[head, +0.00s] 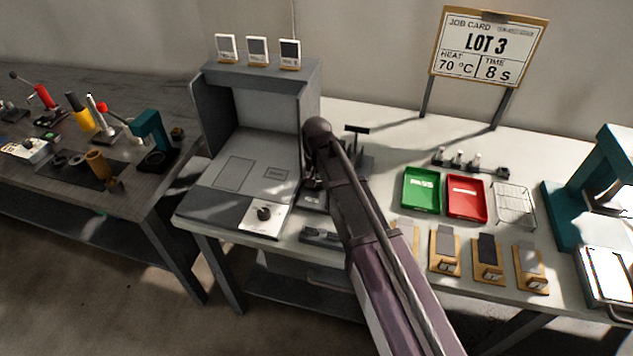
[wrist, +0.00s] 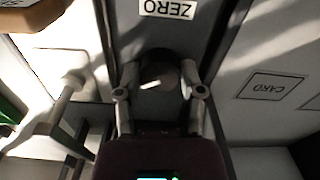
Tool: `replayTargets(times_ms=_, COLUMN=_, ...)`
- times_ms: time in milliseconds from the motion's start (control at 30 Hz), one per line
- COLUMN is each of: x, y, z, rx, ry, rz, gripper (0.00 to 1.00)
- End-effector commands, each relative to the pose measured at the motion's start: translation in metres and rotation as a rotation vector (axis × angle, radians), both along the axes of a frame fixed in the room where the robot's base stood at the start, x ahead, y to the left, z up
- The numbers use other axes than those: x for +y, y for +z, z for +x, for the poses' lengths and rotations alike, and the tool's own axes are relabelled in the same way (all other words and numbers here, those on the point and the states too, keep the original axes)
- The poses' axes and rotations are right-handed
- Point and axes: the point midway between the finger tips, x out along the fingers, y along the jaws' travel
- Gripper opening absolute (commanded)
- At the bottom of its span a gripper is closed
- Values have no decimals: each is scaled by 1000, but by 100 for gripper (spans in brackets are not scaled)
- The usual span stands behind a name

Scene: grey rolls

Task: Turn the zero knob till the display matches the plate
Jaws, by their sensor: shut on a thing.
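In the wrist view my gripper (wrist: 159,70) has its two fingers on either side of a dark round knob (wrist: 160,82) and is shut on it. A short white mark on the knob points roughly sideways. An upside-down white ZERO label (wrist: 167,9) sits beyond it on the same grey unit. A lit cyan display (wrist: 158,178) shows only as a sliver at the bottom edge, so its reading cannot be told. In the head view my arm covers the gripper and knob; part of the grey unit (head: 312,199) shows beside it. I cannot identify the plate with its value.
A grey booth (head: 211,105) stands left of my arm, with another knob (head: 264,213) on a white panel at its front. Right of my arm are a green tray (head: 421,190), a red tray (head: 466,198), wooden blocks (head: 444,252) and a wire rack (head: 515,204). A job card (head: 487,48) stands behind.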

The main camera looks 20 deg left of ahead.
Motion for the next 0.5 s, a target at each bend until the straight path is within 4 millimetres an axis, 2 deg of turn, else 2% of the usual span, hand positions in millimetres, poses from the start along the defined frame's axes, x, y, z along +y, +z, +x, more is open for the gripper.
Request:
replayTargets(times_ms=300, x=0, y=0, z=-1, rx=2, ry=0, rz=0, gripper=3)
replayTargets(times_ms=333, x=0, y=0, z=-1, rx=2, ry=0, rz=0, gripper=57)
replayTargets(times_ms=433, x=0, y=0, z=-1, rx=2, ry=0, rz=0, gripper=85)
replayTargets(times_ms=500, x=0, y=0, z=-1, rx=1, ry=0, rz=0, gripper=85)
